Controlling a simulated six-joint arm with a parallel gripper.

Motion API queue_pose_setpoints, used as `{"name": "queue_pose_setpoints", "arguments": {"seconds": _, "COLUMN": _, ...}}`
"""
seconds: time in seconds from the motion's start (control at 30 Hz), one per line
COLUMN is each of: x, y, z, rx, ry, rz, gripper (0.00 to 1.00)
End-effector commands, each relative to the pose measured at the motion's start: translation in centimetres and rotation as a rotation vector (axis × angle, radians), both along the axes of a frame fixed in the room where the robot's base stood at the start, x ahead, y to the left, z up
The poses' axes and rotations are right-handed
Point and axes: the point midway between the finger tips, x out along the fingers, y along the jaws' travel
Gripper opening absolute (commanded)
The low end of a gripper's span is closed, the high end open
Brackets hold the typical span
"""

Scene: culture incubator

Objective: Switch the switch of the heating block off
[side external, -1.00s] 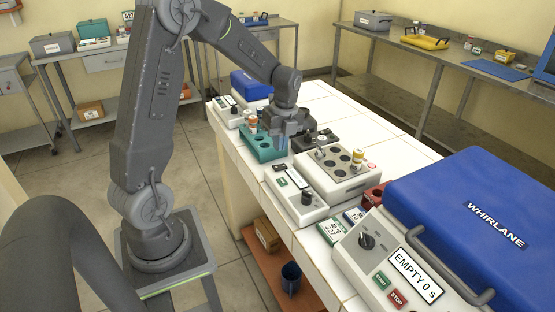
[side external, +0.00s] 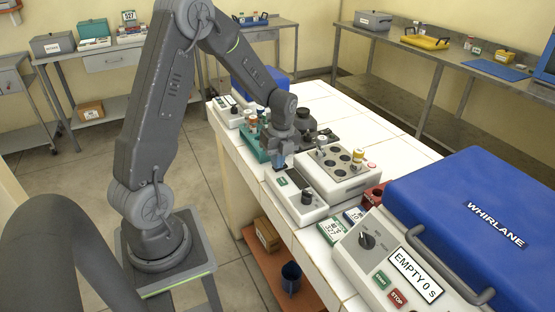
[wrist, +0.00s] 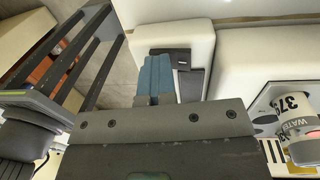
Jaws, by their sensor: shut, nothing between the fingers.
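The heating block (side external: 335,180) is a white unit with a grey plate of dark wells, standing on the white bench in the side view. No switch position is readable.
A teal rack (side external: 254,144) is close beside my gripper. A blue-lidded WHIRLANE unit (side external: 465,210) stands at the right. A bottle labelled WATER (wrist: 300,135) shows at the wrist view's right. Bare white tiles (side external: 385,128) lie behind the block.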

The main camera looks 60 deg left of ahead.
Motion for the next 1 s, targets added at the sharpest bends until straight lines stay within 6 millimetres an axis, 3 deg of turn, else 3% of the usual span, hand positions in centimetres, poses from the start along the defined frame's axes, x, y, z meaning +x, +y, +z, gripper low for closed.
{"name": "queue_pose_setpoints", "arguments": {"seconds": 0.03, "x": -0.6, "y": -0.1, "z": -0.9, "rx": -0.004, "ry": 0.019, "rz": -0.003, "gripper": 0.0}}
{"name": "queue_pose_setpoints", "arguments": {"seconds": 0.17, "x": -0.6, "y": 0.0, "z": -1.0, "rx": -0.004, "ry": 0.021, "rz": -0.003, "gripper": 0.0}}
{"name": "queue_pose_setpoints", "arguments": {"seconds": 1.0, "x": 1.4, "y": -0.2, "z": -0.1, "rx": -0.006, "ry": 0.011, "rz": -0.004, "gripper": 0.0}}
